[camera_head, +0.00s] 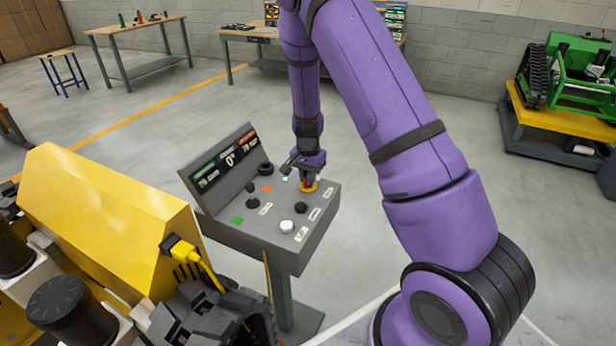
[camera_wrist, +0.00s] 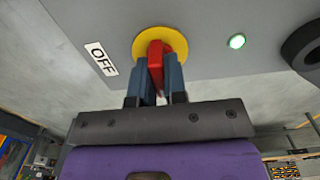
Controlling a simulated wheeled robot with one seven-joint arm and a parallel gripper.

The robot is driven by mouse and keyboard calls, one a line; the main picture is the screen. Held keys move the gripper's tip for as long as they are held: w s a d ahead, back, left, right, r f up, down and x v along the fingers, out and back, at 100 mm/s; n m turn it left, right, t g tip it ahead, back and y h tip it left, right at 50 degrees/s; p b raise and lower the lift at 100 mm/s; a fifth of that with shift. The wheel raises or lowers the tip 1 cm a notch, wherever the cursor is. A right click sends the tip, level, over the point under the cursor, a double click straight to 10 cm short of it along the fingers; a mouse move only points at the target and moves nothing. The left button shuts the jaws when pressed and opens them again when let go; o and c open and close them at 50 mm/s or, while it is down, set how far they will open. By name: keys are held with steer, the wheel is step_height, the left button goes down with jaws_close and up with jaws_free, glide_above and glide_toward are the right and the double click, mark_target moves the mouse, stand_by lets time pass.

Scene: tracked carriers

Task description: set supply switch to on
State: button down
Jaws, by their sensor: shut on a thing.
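The supply switch (camera_wrist: 156,58) is a red handle on a round yellow plate (camera_wrist: 146,37), set in the grey panel of a control console (camera_head: 272,208). A white "OFF" label (camera_wrist: 101,58) lies to the left of the plate in the wrist view. My gripper (camera_wrist: 158,72) is shut on the red handle, with one blue finger on each side of it. In the head view my gripper (camera_head: 307,181) reaches down to the yellow plate at the console's upper right, and the handle is mostly hidden there.
The console also bears a white knob (camera_head: 287,226), black knobs, orange and green markers, and a raised display (camera_head: 229,157). A yellow machine (camera_head: 112,215) with a plugged cable stands close on the left. Open floor lies behind the console.

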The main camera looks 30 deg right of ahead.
steer(key=c, duration=1.2)
jaws_free()
steer(key=shift+o, duration=0.2)
step_height(320, 180, up, 11)
steer(key=s+a+r+n+t+y, duration=0.1)
steer(key=s+a+r+n, duration=0.2)
steer(key=s+r, duration=0.45)
steer(key=s+a+r+n+t+y, duration=0.1)
steer(key=s+a+r+n, duration=0.3)
steer(key=r, duration=0.7)
steer(key=s+r+n+t, duration=0.1)
steer(key=s+r, duration=0.1)
steer(key=s, duration=0.5)
steer(key=s+a+r+n+t+h, duration=0.1)
steer(key=s+r+n, duration=0.1)
steer(key=s, duration=0.5)
steer(key=s+r+n+t+h, duration=0.1)
steer(key=s+r, duration=0.3)
steer(key=s, duration=0.3)
steer(key=shift+a, duration=0.2)
